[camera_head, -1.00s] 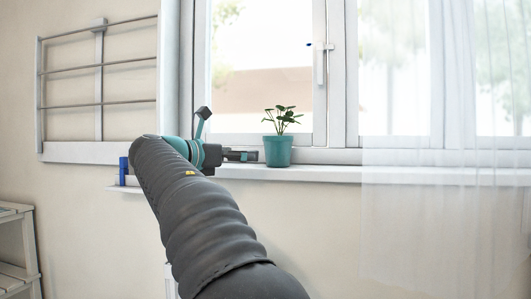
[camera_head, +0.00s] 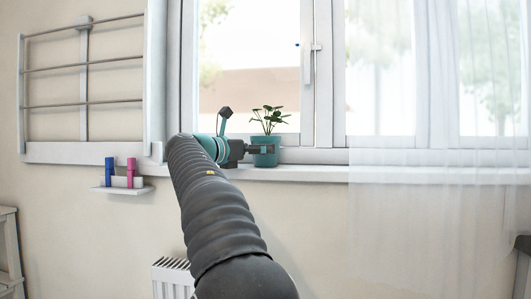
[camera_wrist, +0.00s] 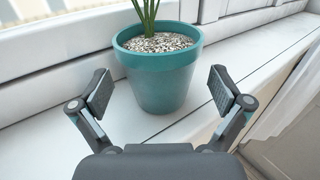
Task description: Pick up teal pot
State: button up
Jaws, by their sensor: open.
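The teal pot (camera_head: 265,151) stands upright on the white windowsill in front of the window, with a green leafy plant (camera_head: 269,119) in it. In the wrist view the teal pot (camera_wrist: 159,78) shows pale gravel around the plant's stems. My gripper (camera_head: 262,149) reaches the pot from the left in the head view. In the wrist view my gripper (camera_wrist: 158,91) is open, with one finger pad on each side of the pot. A gap shows between each pad and the pot wall.
The windowsill (camera_head: 310,172) is clear to the right of the pot. The window frame (camera_wrist: 70,40) is close behind it. A sheer curtain (camera_head: 430,190) hangs at the right. A small shelf (camera_head: 122,189) with blue and pink items is at the left, above a radiator (camera_head: 173,277).

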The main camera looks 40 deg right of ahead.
jog(key=d, duration=0.3)
jog(key=shift+w+d, duration=0.2)
jog(key=shift+d, duration=0.1)
jog(key=c, duration=1.3)
jog(key=shift+r, duration=0.1)
